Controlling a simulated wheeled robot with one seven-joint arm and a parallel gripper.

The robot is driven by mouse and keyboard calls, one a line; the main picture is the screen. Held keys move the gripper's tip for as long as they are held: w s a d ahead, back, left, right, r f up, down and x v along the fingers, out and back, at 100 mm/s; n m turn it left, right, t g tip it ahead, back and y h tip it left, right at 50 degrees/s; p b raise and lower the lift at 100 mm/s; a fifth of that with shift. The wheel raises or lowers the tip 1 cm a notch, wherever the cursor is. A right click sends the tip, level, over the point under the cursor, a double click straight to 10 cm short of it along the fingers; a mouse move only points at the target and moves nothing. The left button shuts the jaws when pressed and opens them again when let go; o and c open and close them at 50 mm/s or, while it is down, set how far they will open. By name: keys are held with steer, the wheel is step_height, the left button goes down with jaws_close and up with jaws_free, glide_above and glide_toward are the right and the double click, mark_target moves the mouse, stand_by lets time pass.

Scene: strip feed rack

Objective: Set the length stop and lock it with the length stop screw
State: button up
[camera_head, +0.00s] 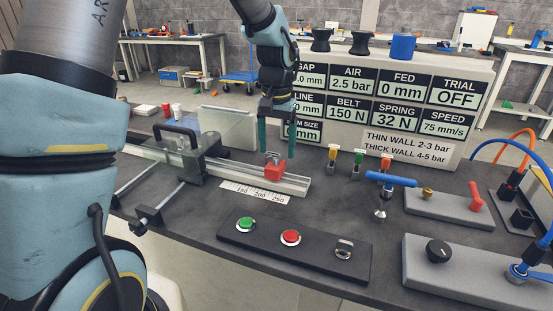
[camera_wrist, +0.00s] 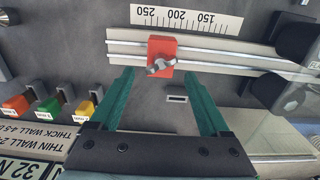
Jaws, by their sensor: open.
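The length stop is a red block (camera_head: 274,171) on a pale rail (camera_head: 292,184), beside a white scale strip (camera_head: 255,191) marked 150, 200 and 250. In the wrist view the red block (camera_wrist: 162,48) sits nearest the 200 to 250 part of the scale (camera_wrist: 187,18). The length stop screw, a grey wing-shaped knob (camera_wrist: 160,66), is on the block. My gripper (camera_head: 276,150) is open, its green fingers pointing down behind the block in the head view. In the wrist view my gripper's fingertips (camera_wrist: 160,76) are on either side of the screw, apart from it; nothing is held.
A dark clamp unit with a handle (camera_head: 180,150) stands left on the rail. A button panel (camera_head: 292,243) lies in front. Coloured tagged pieces (camera_head: 357,162) and a blue T-handle (camera_head: 390,180) stand right. A display board (camera_head: 385,100) rises behind.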

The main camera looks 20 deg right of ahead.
mark_target(277, 162)
steer(key=shift+f+p, duration=0.3)
steer(key=shift+f, duration=2.2)
jaws_close()
